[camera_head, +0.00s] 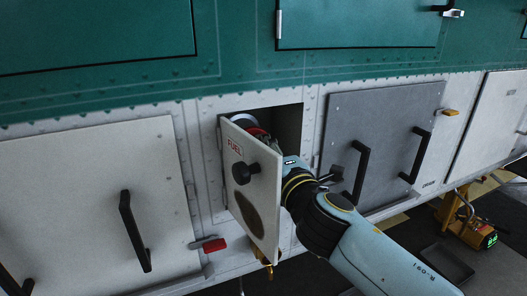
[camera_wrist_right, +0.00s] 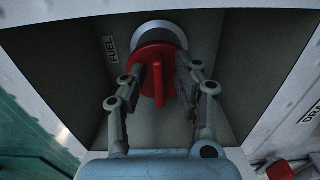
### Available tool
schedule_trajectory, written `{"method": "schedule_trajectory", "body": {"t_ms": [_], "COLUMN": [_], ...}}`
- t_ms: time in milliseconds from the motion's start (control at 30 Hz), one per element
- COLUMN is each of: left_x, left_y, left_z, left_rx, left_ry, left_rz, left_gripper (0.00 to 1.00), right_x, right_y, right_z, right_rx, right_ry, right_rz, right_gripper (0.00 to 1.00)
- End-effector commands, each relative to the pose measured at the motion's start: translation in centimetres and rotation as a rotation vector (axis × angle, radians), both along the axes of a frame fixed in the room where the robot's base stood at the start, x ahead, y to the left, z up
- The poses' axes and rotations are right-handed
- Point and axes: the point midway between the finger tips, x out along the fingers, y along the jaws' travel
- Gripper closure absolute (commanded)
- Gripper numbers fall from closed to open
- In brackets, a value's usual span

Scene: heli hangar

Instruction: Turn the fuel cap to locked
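The red fuel cap (camera_wrist_right: 157,62) sits on a pale round filler neck (camera_wrist_right: 160,33) at the back of a recessed bay, with its raised ridge pointing down in the right wrist view. My right gripper (camera_wrist_right: 164,72) is inside the bay, with one finger on each side of the ridge. The fingers stand apart, and red shows between them and the ridge. Contact with the cap's rim cannot be told. In the head view the open FUEL door (camera_head: 257,190) hides most of the gripper and cap. My left gripper is not in view.
The FUEL door with its black knob (camera_head: 241,173) stands open close beside my right arm. A grey panel (camera_head: 375,130) with black handles is to the right. A red latch (camera_head: 214,245) sits below left. The bay's side walls are close around the gripper.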

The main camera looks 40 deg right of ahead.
Motion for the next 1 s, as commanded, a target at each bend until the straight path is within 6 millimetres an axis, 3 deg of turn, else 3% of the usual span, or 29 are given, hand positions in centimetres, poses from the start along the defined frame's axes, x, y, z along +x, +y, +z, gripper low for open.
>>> {"method": "schedule_trajectory", "body": {"t_ms": [367, 800, 1000], "left_x": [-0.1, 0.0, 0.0], "left_y": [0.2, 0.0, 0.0], "left_z": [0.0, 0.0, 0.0], "left_rx": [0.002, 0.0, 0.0], "left_ry": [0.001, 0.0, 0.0], "left_rz": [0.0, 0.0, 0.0], "left_gripper": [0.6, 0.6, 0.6], "right_x": [-0.9, -9.8, -11.3], "right_y": [0.2, 2.3, 2.7], "right_z": [0.0, 0.0, 0.0], "right_rx": [-0.003, -0.001, -0.001], "right_ry": [0.001, 0.002, 0.0], "right_rz": [0.001, -0.001, 0.0], "right_gripper": [0.66, 0.66, 0.66]}}
